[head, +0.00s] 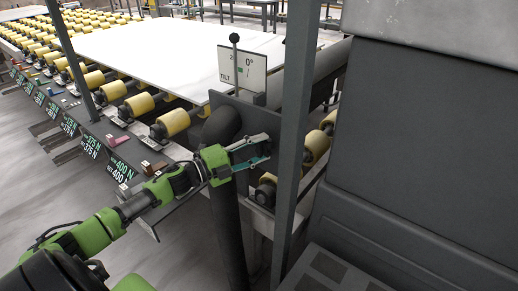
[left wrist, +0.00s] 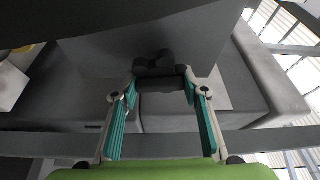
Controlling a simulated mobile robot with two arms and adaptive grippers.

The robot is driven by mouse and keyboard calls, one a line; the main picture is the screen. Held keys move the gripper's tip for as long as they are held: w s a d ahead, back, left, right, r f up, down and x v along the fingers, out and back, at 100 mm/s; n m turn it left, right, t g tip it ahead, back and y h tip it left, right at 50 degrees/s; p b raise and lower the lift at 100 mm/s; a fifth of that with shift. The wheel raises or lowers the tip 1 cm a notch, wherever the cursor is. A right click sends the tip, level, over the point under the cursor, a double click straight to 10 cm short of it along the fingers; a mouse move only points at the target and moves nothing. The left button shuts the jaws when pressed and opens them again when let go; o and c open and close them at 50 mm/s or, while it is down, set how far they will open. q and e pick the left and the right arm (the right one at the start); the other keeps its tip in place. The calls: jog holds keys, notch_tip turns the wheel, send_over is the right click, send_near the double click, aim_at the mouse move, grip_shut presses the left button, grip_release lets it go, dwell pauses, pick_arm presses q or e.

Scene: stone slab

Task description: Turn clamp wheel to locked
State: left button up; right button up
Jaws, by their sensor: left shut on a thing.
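My left gripper (head: 258,150) is at the dark upright panel (head: 262,122) near the middle of the head view. In the left wrist view its teal-padded fingers (left wrist: 163,88) are shut on a small dark lobed knob, which looks like the clamp wheel (left wrist: 160,66), standing out from a grey plate. In the head view the fingers hide the wheel. I see no mark on it that tells its turn or whether it is locked. My right gripper is not in view.
A lever with a black ball (head: 234,38) stands by the TILT sign (head: 243,72) above the panel. A dark post (head: 294,130) rises just right of my gripper. A white slab (head: 180,50) lies on yellow rollers (head: 172,122) behind. A large grey housing (head: 425,150) fills the right.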

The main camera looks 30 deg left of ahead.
pick_arm(q)
jog(key=o, duration=1.1)
jog(key=shift+o, duration=0.2)
jog(key=v, duration=1.2)
jog(key=shift+f, duration=0.1)
